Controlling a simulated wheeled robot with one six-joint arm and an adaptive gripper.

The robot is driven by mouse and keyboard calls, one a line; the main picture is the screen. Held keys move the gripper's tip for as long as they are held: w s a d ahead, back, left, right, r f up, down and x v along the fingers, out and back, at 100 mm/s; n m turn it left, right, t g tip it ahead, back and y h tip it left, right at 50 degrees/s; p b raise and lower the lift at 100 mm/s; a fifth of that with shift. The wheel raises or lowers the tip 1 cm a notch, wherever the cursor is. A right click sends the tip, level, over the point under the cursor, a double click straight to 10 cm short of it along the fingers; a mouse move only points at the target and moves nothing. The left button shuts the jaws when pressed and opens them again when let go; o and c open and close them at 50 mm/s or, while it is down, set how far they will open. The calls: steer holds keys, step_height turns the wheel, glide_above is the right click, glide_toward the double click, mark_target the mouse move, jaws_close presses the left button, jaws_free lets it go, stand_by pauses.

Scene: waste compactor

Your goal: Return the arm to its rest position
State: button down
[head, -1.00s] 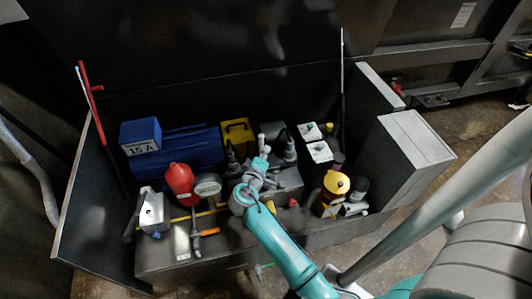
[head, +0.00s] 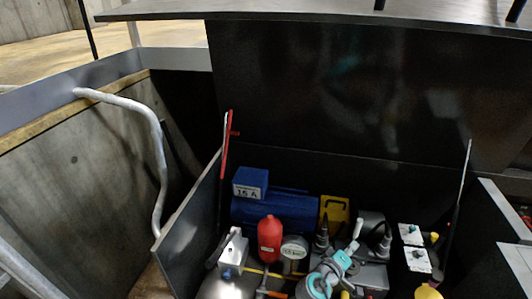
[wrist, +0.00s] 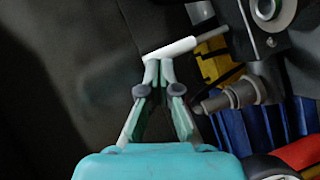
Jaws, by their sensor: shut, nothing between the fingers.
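My gripper (wrist: 158,68) shows in the wrist view as two green-grey fingers on a teal body. The fingertips meet, with nothing held between them. A white lever (wrist: 172,48) lies just beyond the tips, touching or very close; I cannot tell which. In the head view, my gripper (head: 352,246) is at the bottom, right of centre, with my teal arm below it running out of the frame. The white lever (head: 357,228) shows just above it, over the grey equipment in an open dark box. Most of my arm is out of view.
The dark box (head: 185,225) holds a blue machine (head: 270,212), a red bottle (head: 269,238), a yellow block (head: 334,212) and white-topped containers (head: 411,234). A red rod (head: 226,145) and a thin pole (head: 461,190) stand upright. A pale bent pipe (head: 157,150) is at left.

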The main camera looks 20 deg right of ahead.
steer(key=s+a+f+n+t+y, duration=0.1)
steer(key=s+a+f+t+y, duration=0.3)
steer(key=s+a, duration=0.5)
steer(key=s+a+f+n+t+y, duration=0.1)
steer(key=s+a+f+n+y, duration=0.1)
steer(key=s+a+f+y, duration=0.55)
steer(key=s+a+r+m+t+y, duration=0.1)
steer(key=s+a+r, duration=0.4)
steer(key=s+r, duration=0.5)
steer(key=s+a+r+m+t+y, duration=0.2)
steer(key=s+a+r, duration=0.3)
steer(key=s+r, duration=0.5)
steer(key=shift+s+a+m+t, duration=0.2)
steer(key=shift+a+m+t, duration=0.15)
steer(key=shift+m, duration=0.25)
